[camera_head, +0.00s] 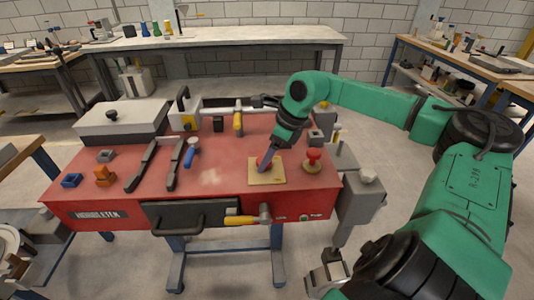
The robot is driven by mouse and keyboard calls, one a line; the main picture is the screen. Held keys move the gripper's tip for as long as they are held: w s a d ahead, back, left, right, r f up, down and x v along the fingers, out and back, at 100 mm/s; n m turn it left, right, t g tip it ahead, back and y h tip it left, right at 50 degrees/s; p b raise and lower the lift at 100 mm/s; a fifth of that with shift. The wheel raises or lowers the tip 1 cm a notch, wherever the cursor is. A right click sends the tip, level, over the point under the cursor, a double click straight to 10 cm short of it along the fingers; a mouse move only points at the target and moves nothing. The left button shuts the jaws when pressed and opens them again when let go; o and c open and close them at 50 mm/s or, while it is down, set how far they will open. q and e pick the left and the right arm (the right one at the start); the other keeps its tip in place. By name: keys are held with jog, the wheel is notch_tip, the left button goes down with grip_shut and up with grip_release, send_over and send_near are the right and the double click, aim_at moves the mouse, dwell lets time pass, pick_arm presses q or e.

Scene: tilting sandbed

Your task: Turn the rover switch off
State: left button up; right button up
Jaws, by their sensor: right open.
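My right gripper (266,163) reaches down from the green arm to a small tan plate (267,177) on the right part of the red table top. Its jaws are open, but the fingers are too small to make out clearly. A small red part (260,160) shows on the plate beside the fingertips and is partly hidden by them. It looks like a switch lever, but I cannot tell which way it is set or whether the gripper touches it. A red knob (313,155) on a round tan base stands to the right, apart from the gripper. No left gripper shows.
The red table (215,187) carries black bars (174,166), a blue-handled tool (191,154), an orange block (105,175), a blue block (72,180) and a grey box (122,119). A yellow-handled lever (241,220) is on the front. The table's middle is mostly clear.

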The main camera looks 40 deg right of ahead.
jog(key=shift+w+f, duration=0.15)
jog(key=shift+f, duration=0.3)
jog(key=shift+c, duration=0.3)
